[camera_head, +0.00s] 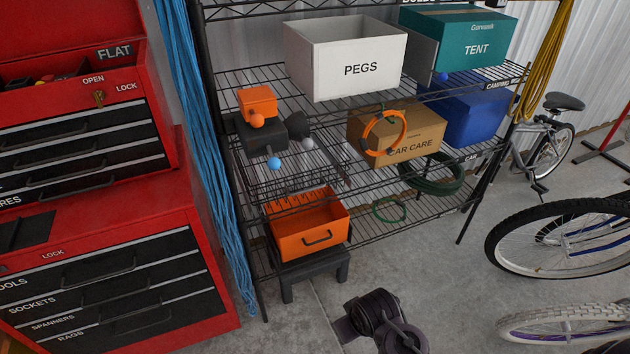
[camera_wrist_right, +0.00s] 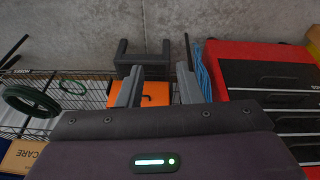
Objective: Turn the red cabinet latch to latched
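The red cabinet (camera_head: 165,130) stands at the left in the head view. A small brass latch (camera_head: 98,97) sits on its upper front, just below the OPEN label and left of the LOCK label. It looks roughly upright, but it is too small to tell its exact setting. My right gripper shows in the right wrist view (camera_wrist_right: 160,68) with its two grey fingers apart and nothing between them. It is far from the latch, and the latch cannot be made out in that view. My left gripper is not in view.
A lower red chest (camera_head: 205,255) with dark drawers stands below. Blue rope (camera_head: 190,130) hangs between the cabinet and a wire shelf (camera_head: 375,220) with boxes. Bicycles (camera_head: 555,235) stand at right. Concrete floor is open in front.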

